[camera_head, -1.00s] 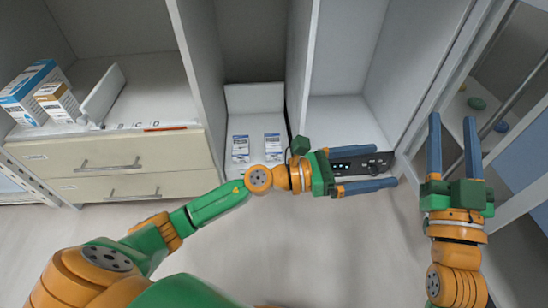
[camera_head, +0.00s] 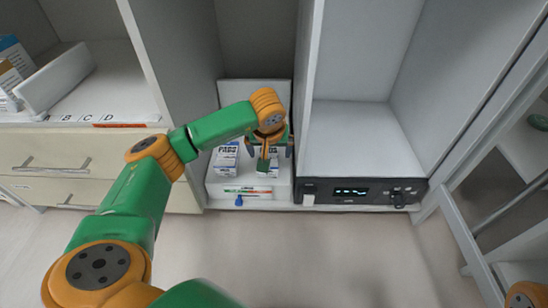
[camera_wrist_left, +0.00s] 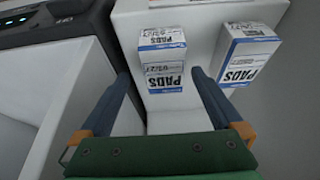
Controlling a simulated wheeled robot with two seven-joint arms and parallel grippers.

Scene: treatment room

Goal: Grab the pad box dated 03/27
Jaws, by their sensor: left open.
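Two small white-and-blue PADS boxes stand side by side on a white shelf (camera_head: 215,188). The left box (camera_head: 225,157) is clear in the head view; the right box (camera_head: 272,170) is mostly hidden behind my left gripper (camera_head: 269,153). In the left wrist view the picture is turned, so the right box (camera_wrist_left: 164,62) shows between the open fingers of my left gripper (camera_wrist_left: 161,76), and the other box (camera_wrist_left: 243,58) lies outside the right finger. The box between the fingers carries an upside-down date that looks like 03/27, though blurred. I cannot tell whether the fingers touch it. My right gripper is out of view.
A black device with a display (camera_head: 362,192) sits right of the boxes, beyond an upright divider (camera_head: 306,100). Another divider (camera_head: 180,100) stands at the left. A drawer cabinet (camera_head: 60,150) carries more boxes at far left. The floor in front is clear.

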